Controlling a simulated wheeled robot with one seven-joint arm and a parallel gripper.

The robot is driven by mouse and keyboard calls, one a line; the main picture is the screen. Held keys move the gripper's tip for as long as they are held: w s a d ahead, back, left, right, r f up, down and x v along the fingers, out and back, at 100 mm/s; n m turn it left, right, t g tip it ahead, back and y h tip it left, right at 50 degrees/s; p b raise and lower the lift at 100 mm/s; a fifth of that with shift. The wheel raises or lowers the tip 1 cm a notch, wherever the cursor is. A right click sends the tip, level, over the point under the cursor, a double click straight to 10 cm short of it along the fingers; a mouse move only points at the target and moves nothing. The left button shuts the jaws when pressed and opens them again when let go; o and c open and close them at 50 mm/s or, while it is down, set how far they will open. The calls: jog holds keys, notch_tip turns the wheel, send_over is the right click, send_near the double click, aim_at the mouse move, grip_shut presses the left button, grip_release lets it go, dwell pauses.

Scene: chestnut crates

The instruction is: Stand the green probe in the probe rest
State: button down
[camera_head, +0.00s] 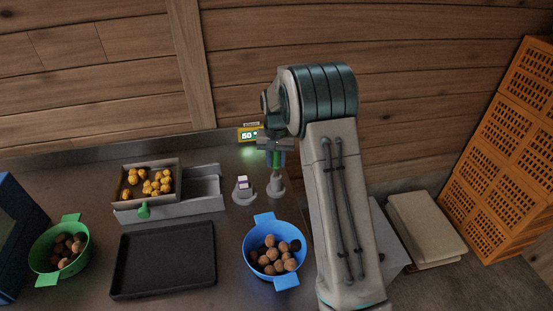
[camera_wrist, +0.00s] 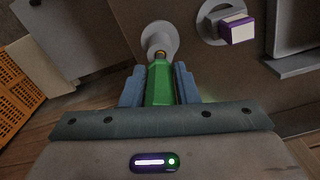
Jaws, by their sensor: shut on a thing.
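My gripper (camera_head: 275,150) is shut on the green probe (camera_head: 276,159), held upright over the back right of the counter. In the wrist view, the green probe (camera_wrist: 160,84) sits between the two blue fingers of my gripper (camera_wrist: 160,88), with its brass-coloured tip pointing away. The probe rest (camera_head: 276,188), a grey post on a round base, stands directly below the probe. It also shows in the wrist view (camera_wrist: 158,33), right at the probe's tip. I cannot tell whether the tip is inside the rest or just above it.
A purple-and-white block (camera_head: 243,183) on a round grey base stands just left of the rest. A blue colander (camera_head: 265,219) of chestnuts is in front. A black tray (camera_head: 165,260), a box of yellow chestnuts (camera_head: 124,196) and a green colander (camera_head: 72,217) lie left. A lit display (camera_head: 249,135) is behind.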

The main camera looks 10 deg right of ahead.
aim_at(276, 169)
jog(key=shift+f+b, duration=1.35)
jog(key=shift+f, duration=0.8)
jog(key=c, duration=1)
grip_release()
jog(key=shift+c, duration=0.2)
jog(key=shift+r, duration=0.15)
notch_tip(276, 169, up, 13)
jog(key=shift+r+b, duration=0.1)
jog(key=shift+b, duration=0.4)
jog(key=shift+r, duration=0.25)
